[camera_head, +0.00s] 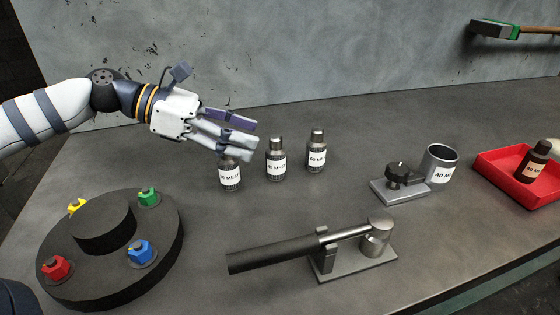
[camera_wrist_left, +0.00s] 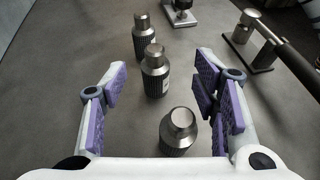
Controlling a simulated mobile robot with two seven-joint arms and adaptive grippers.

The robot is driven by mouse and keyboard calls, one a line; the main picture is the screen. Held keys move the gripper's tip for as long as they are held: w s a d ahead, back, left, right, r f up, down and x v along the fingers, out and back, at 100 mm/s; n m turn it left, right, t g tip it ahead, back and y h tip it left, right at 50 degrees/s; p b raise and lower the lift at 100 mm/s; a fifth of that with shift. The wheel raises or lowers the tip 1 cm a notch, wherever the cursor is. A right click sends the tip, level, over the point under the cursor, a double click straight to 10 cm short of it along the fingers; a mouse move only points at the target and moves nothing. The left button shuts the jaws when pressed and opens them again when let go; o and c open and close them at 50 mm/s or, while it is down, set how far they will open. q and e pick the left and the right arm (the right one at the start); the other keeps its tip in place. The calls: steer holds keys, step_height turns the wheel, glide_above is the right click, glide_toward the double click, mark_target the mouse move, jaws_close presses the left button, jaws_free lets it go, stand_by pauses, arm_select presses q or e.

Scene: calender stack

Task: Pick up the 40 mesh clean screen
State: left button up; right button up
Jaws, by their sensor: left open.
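Three dark ribbed clean screens with metal caps and white mesh labels stand upright in a row on the table. The left one (camera_head: 231,178) is partly covered by my left gripper; the middle one (camera_head: 276,160) and right one (camera_head: 316,152) stand clear. Their label numbers are small; the middle and right seem to read 40. My left gripper (camera_head: 238,138) is open and empty at the top of the left screen. In the left wrist view, the nearest screen (camera_wrist_left: 178,132) lies between the spread fingers (camera_wrist_left: 165,95), with two screens beyond. My right gripper is not in view.
A round black stand (camera_head: 110,270) with coloured pieces is at the front left. A long-handled metal tool (camera_head: 290,252) lies front centre. A red tray (camera_head: 497,170) holds another labelled bottle (camera_head: 535,160).

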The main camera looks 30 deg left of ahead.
mark_target(268, 148)
arm_select(q)
steer(key=b+x, duration=0.1)
steer(key=x, duration=0.3)
steer(key=shift+w+d+f+b, duration=0.1)
steer(key=shift+w+d+b, duration=0.05)
steer(key=shift+w+b, duration=0.3)
steer(key=shift+w+d, duration=0.1)
steer(key=shift+w, duration=0.05)
steer(key=shift+r, duration=0.25)
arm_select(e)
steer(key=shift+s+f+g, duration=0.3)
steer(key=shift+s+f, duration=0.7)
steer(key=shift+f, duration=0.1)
arm_select(q)
jaws_close()
